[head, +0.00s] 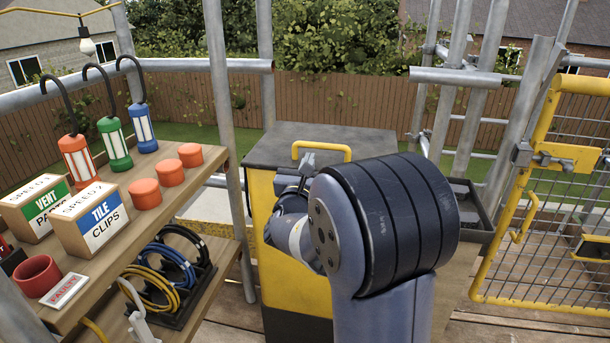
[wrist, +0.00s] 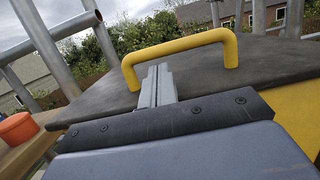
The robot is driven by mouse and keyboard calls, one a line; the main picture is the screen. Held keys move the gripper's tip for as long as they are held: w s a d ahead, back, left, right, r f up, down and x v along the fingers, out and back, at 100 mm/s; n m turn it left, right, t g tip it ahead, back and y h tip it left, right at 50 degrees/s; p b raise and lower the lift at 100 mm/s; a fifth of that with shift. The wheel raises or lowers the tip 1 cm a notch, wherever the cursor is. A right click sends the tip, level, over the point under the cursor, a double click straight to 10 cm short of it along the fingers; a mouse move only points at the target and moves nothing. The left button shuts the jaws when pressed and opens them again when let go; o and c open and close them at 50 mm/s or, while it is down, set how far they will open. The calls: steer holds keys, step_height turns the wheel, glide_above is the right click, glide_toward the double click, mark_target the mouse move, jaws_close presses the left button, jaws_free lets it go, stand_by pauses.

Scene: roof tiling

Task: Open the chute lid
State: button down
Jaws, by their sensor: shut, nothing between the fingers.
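The chute lid (head: 375,140) is a dark grey flat cover lying shut on a yellow chute box (head: 262,205). A yellow bar handle (head: 321,145) stands up from the lid. My gripper (head: 307,160) is at the front of the handle, partly hidden by my arm in the head view. In the wrist view the lid (wrist: 270,62) fills the middle, with the handle (wrist: 180,45) arching across it. The shut, empty fingers of my gripper (wrist: 156,70) point at the handle's opening. I cannot tell whether they touch the bar or reach under it.
A wooden shelf at left holds lamps (head: 112,140), orange cups (head: 145,193), boxes (head: 90,218) and coiled cables (head: 170,265). A dark tray (head: 478,215) sits right of the chute. A yellow mesh gate (head: 560,200) stands at right. Scaffold poles (head: 265,60) rise behind.

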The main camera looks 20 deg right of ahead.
steer(key=shift+w+d, duration=0.2)
steer(key=shift+w, duration=0.15)
steer(key=shift+r, duration=0.25)
